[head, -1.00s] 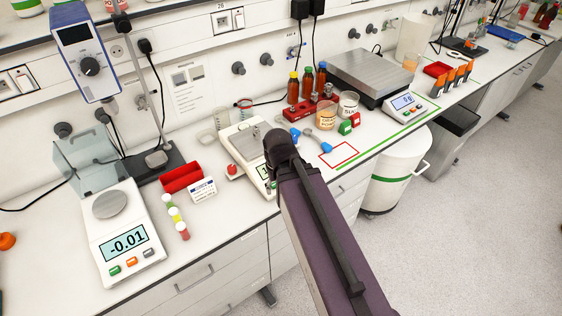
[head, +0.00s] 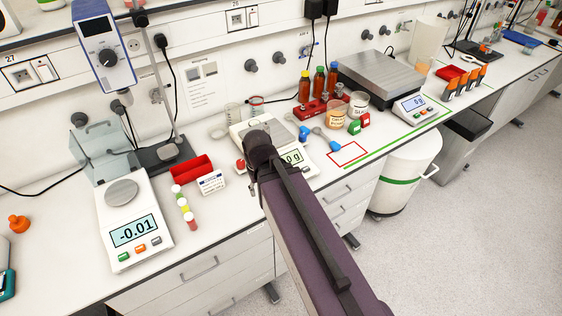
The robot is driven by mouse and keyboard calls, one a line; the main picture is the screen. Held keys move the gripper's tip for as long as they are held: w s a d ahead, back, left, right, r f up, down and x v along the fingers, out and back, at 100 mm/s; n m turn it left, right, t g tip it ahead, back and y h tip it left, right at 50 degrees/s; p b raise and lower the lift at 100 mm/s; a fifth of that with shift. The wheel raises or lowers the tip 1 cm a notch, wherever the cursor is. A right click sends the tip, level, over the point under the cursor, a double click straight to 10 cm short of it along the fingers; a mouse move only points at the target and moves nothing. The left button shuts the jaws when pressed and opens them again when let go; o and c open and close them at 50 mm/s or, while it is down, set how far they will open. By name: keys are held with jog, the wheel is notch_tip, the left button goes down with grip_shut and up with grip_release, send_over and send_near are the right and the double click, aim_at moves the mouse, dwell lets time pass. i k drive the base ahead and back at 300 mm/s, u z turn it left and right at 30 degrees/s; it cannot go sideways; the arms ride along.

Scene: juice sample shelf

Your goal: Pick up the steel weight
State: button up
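I cannot pick out the steel weight with certainty. Small grey metal pieces (head: 339,90) show at the red block (head: 313,108) near the brown bottles, too small to identify. My purple arm link reaches up from the bottom edge to a black joint in front of the middle balance (head: 248,130). That joint hides part of the balance and its display. My gripper itself does not show, so I cannot see its fingers or anything held.
A balance reading -0.01 (head: 133,232) stands at left, with a red tray (head: 186,171) right of it. A large steel-topped scale (head: 381,72) is at the back right.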

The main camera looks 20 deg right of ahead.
aim_at(266, 128)
jog(key=u, duration=0.35)
jog(key=k, duration=1.35)
jog(key=z, duration=0.5)
jog(key=i, duration=1)
